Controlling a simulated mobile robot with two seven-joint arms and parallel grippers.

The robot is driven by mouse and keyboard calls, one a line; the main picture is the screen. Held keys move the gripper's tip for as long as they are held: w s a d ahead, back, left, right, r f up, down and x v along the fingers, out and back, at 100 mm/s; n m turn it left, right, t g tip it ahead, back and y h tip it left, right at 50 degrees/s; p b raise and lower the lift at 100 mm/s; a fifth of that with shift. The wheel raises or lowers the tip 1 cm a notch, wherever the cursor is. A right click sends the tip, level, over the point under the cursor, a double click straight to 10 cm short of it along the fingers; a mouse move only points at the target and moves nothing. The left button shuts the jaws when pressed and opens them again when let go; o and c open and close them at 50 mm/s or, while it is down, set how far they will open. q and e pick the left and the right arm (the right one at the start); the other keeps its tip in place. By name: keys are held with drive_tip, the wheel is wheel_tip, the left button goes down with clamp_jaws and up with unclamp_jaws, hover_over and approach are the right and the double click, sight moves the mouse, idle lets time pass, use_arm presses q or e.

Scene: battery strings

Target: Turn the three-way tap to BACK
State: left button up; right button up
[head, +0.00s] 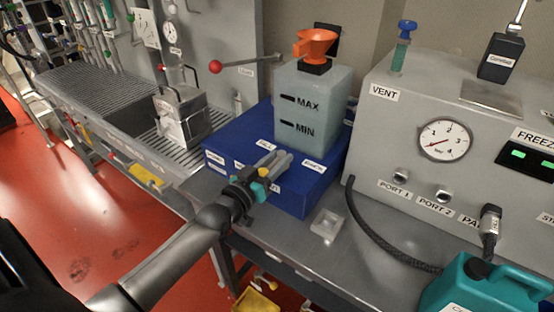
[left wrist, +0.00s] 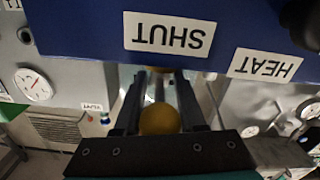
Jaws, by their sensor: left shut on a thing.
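The three-way tap sits at the front of a blue box (head: 312,187) on the grey bench; its body is mostly hidden by my left gripper (head: 274,164). The left gripper is shut on the tap handle, whose round yellow knob (left wrist: 160,118) shows between the fingers in the left wrist view. In that view the SHUT label (left wrist: 169,34) and the HEAT label (left wrist: 265,65) on the blue box (left wrist: 80,28) appear upside down. The small labels on the box are too small to read surely in the head view. My right gripper is not in view.
A tank (head: 313,105) marked MAX and MIN, with an orange funnel (head: 315,43), stands on the box. A red-knobbed lever (head: 216,66) is behind. A grey gauge panel (head: 400,150), black hose (head: 380,240) and teal can (head: 480,292) are at right.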

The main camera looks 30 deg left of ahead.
use_arm(q)
clamp_jaws()
idle(0.9)
